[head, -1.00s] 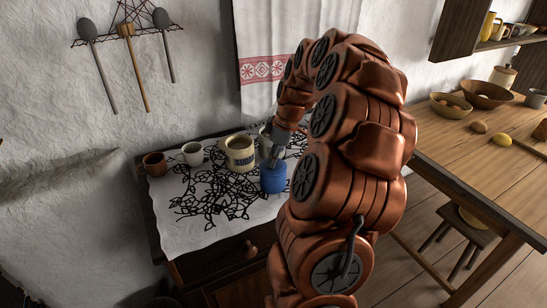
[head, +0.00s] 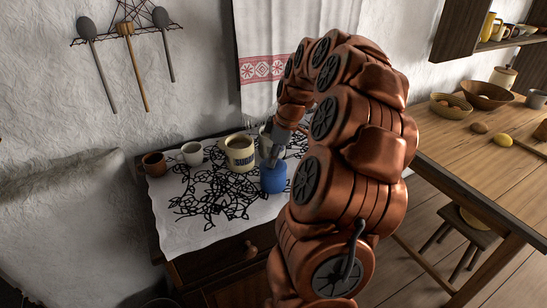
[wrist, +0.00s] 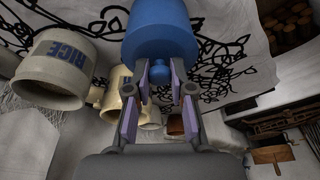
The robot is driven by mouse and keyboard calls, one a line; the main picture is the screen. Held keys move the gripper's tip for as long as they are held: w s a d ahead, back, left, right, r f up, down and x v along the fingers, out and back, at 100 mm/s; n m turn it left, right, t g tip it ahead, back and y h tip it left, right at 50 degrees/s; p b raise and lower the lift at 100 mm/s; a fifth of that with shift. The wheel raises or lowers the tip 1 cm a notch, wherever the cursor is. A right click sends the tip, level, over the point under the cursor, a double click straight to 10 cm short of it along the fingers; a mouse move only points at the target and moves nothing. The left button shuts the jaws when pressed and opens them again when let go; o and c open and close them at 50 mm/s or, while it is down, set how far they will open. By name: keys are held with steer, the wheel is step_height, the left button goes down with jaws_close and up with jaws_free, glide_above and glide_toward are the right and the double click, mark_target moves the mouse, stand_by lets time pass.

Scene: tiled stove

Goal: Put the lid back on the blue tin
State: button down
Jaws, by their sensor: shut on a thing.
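The blue tin (head: 274,180) stands upright near the front right of the cloth-covered chest. It also shows at the top of the wrist view (wrist: 160,28). My gripper (wrist: 161,82) is shut on the round knob of the blue lid (wrist: 160,70), its fingers on either side of the knob. In the head view my gripper (head: 271,160) is right over the tin, and my arm partly hides this spot. The lid lies at the tin's top, in line with it. I cannot tell whether it is fully seated.
The patterned cloth (head: 190,225) is clear at front left. A wooden table (head: 490,160) stands at right.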

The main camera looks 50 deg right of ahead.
steer(key=c, duration=0.9)
jaws_free()
steer(key=shift+c, duration=0.2)
steer(key=o, duration=0.5)
steer(key=shift+r, duration=0.15)
steer(key=shift+r, duration=3.4)
